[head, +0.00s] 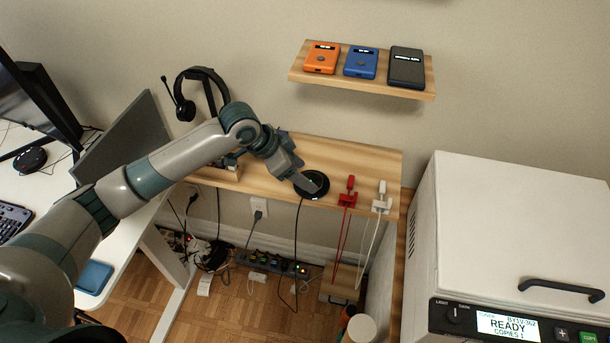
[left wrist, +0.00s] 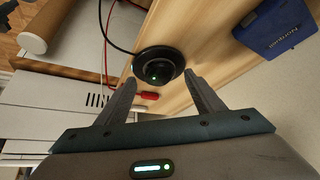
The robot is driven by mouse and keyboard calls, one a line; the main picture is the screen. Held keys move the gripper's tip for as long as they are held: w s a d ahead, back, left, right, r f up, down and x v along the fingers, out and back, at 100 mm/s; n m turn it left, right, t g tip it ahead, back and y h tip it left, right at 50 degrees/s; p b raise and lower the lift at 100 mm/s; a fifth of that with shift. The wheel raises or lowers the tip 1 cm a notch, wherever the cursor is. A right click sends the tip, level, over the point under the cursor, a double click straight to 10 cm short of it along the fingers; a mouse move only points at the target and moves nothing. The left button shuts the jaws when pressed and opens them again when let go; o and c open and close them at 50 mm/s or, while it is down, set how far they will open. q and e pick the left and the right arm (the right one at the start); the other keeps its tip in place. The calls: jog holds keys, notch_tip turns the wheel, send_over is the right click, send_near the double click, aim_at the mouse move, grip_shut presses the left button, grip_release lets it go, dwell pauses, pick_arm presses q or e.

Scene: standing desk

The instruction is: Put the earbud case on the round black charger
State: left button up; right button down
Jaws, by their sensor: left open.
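The round black charger (head: 318,195) lies on the narrow wooden shelf-desk, and it also shows in the left wrist view (left wrist: 142,57). A small dark rounded thing with a green light, which looks like the earbud case (left wrist: 158,72), sits on it, roughly centred. My left gripper (head: 306,186) is over the charger in the head view. In the left wrist view its fingers (left wrist: 158,82) are spread, with the case just beyond and between the tips. I see no contact between fingers and case. My right gripper is in neither view.
Red (head: 347,192) and white (head: 381,198) clamps with hanging cables stand right of the charger. A blue box (left wrist: 278,25) lies near it in the left wrist view. A wall shelf (head: 432,80) holds several devices. A large white machine (head: 530,215) stands at right.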

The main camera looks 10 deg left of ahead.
pick_arm(q)
jog(key=b+v, duration=0.1)
jog(key=v, duration=0.9)
jog(key=shift+r+b, duration=0.15)
jog(key=shift+b, duration=0.2)
jog(key=shift+s, duration=0.15)
